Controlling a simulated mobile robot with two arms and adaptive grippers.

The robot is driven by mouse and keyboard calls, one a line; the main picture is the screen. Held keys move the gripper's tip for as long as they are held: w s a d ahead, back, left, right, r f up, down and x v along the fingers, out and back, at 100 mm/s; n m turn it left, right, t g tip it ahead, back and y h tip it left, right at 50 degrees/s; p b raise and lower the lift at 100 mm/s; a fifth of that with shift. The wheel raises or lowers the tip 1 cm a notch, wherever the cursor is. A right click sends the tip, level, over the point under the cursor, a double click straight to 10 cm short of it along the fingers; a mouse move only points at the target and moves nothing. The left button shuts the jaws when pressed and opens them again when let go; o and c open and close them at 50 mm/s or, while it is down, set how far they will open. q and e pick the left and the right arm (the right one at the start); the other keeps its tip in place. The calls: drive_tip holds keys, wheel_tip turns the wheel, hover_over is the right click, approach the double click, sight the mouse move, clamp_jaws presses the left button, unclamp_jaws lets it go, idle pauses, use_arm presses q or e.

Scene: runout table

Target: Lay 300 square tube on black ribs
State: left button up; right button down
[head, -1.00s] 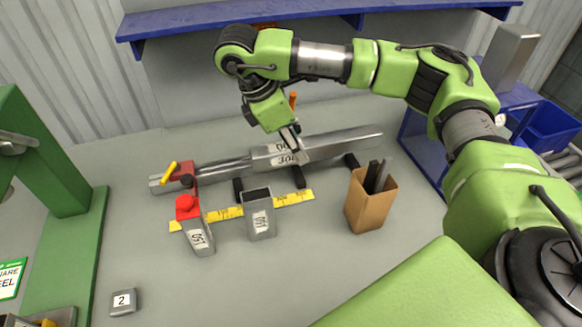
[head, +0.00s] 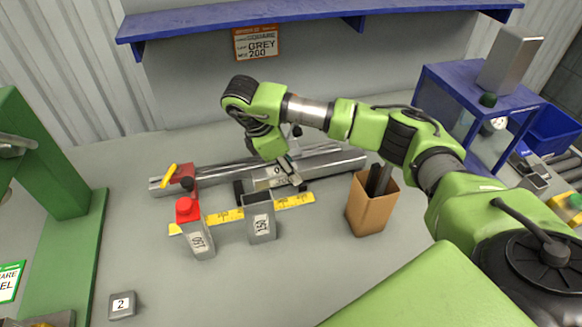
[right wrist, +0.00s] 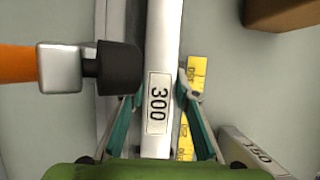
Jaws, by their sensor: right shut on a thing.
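My right gripper (head: 288,180) is shut on the grey square tube (head: 335,166), which also shows in the right wrist view (right wrist: 160,60) with its 300 label between the fingers. The tube lies lengthwise in front of the metal rail (head: 225,173), roughly parallel to it. A black rib (head: 238,188) shows at the tube's left end; the other ribs are mostly covered by the tube and gripper. I cannot tell whether the tube touches the ribs or hangs just above. My left gripper is out of view.
A brown box (head: 370,206) is close to the right. A mallet (right wrist: 75,67) lies beside the tube. A red stop (head: 183,178) sits on the rail.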

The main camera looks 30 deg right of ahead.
drive_tip(key=c, duration=1.6)
unclamp_jaws()
drive_tip(key=shift+r, duration=0.1)
drive_tip(key=v, duration=1.1)
drive_tip(key=shift+a+r, duration=0.2)
drive_tip(key=shift+r, duration=0.2)
